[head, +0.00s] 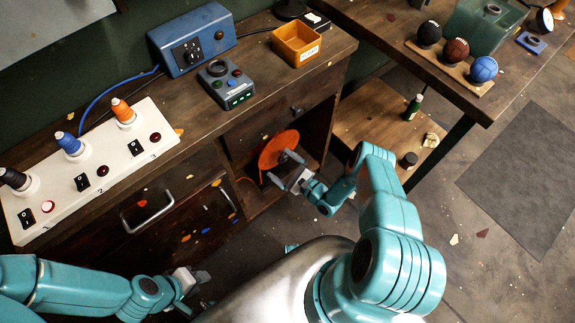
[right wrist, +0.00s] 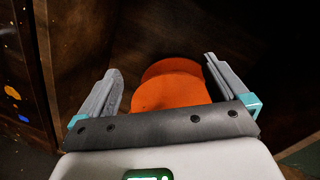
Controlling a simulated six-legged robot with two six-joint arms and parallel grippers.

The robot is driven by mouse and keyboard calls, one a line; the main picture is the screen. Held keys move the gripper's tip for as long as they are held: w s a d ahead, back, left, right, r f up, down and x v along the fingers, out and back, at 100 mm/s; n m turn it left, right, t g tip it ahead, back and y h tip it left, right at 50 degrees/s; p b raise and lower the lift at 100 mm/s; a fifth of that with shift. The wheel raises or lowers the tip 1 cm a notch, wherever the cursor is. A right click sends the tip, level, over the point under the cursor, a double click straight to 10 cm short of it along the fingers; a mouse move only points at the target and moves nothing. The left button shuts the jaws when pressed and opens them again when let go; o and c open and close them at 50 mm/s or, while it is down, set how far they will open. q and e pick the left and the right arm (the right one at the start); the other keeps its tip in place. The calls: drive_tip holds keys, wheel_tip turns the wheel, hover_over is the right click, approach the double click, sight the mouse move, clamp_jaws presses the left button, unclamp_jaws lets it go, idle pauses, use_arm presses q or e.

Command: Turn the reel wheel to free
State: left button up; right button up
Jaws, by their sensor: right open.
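The reel wheel (head: 277,148) is an orange disc in the open bay of the wooden workbench. In the right wrist view the orange reel wheel (right wrist: 172,88) lies between and beyond the fingers, its lower part hidden by the gripper's body. My right gripper (head: 287,169) is open in front of the wheel; its fingers (right wrist: 160,82) stand on either side of the orange, and I cannot tell whether they touch it. My left gripper (head: 192,281) is at the lower left, well away from the wheel, and its jaws are too unclear to judge.
The workbench carries a white switch panel (head: 90,172), a blue box (head: 192,40), a grey button box (head: 226,84) and an orange tray (head: 296,44). A drawer handle (head: 148,212) sticks out left of the bay. A low wooden shelf with a green bottle (head: 413,107) stands right.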

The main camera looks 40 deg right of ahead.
drive_tip(key=s+d+f+m+b, duration=0.3)
drive_tip(key=s+f+m+b, duration=0.4)
drive_tip(key=b, duration=0.4)
drive_tip(key=m+h+b, duration=0.2)
drive_tip(key=b, duration=0.7)
approach(286, 157)
drive_tip(key=w+b, duration=0.1)
drive_tip(key=w, duration=0.1)
drive_tip(key=w+b, duration=0.2)
drive_tip(key=w, duration=0.1)
drive_tip(key=w+a+b, duration=0.1)
drive_tip(key=w, duration=0.1)
drive_tip(key=shift+w+f, duration=0.1)
drive_tip(key=shift+w, duration=0.25)
use_arm(q)
wheel_tip(286, 157, down, 28)
drive_tip(key=shift+w+a+r, duration=0.15)
drive_tip(key=shift+w+a, duration=0.25)
drive_tip(key=shift+a, duration=0.05)
use_arm(e)
drive_tip(key=shift+w+h, duration=0.4)
drive_tip(key=shift+w, duration=0.25)
drive_tip(key=c, duration=0.9)
drive_tip(key=shift+a+n, duration=0.1)
drive_tip(key=shift+n, duration=1.6)
use_arm(q)
drive_tip(key=shift+s+d+r, duration=0.1)
drive_tip(key=shift+d+r, duration=0.05)
drive_tip(key=shift+r, duration=0.25)
